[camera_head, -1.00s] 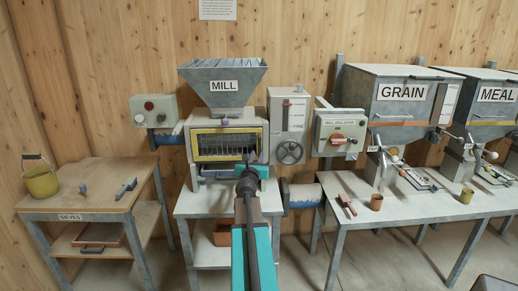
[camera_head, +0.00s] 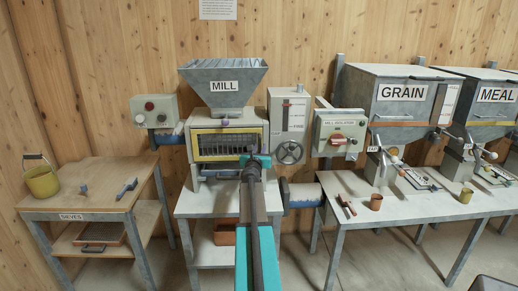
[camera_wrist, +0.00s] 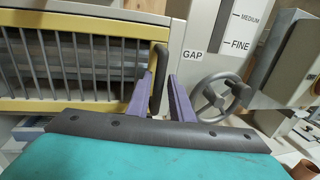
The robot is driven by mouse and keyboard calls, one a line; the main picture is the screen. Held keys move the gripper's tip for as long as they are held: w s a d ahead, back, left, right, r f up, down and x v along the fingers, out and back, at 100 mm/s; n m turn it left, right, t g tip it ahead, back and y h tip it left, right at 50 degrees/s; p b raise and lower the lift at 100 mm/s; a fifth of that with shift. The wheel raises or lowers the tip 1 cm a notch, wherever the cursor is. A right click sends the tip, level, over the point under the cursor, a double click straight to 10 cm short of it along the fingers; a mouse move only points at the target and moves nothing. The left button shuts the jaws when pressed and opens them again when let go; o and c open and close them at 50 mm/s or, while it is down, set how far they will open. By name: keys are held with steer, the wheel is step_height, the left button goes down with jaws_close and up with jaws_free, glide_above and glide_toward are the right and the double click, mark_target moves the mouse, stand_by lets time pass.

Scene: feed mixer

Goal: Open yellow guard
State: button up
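The yellow guard (camera_head: 226,130) is a yellow frame with upright bars on the front of the mill (camera_head: 224,86), and it looks closed. In the wrist view, the guard (camera_wrist: 95,22) fills the upper left, with a dark upright handle (camera_wrist: 158,68) at its right edge. My gripper (camera_wrist: 161,80) has two purple fingers standing apart, one on each side of the handle. I cannot tell whether either finger touches it. In the head view, my gripper (camera_head: 252,151) is at the guard's lower right, and my arm hides part of that corner.
Right of the guard are the gap panel (camera_head: 291,108) and its handwheel (camera_head: 289,152), close to my gripper. The mill isolator box (camera_head: 340,133) is further right. A sieve table (camera_head: 85,200) stands at left. Open floor lies between the tables.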

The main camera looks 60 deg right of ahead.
steer(key=shift+w+d, duration=0.25)
steer(key=shift+d, duration=0.4)
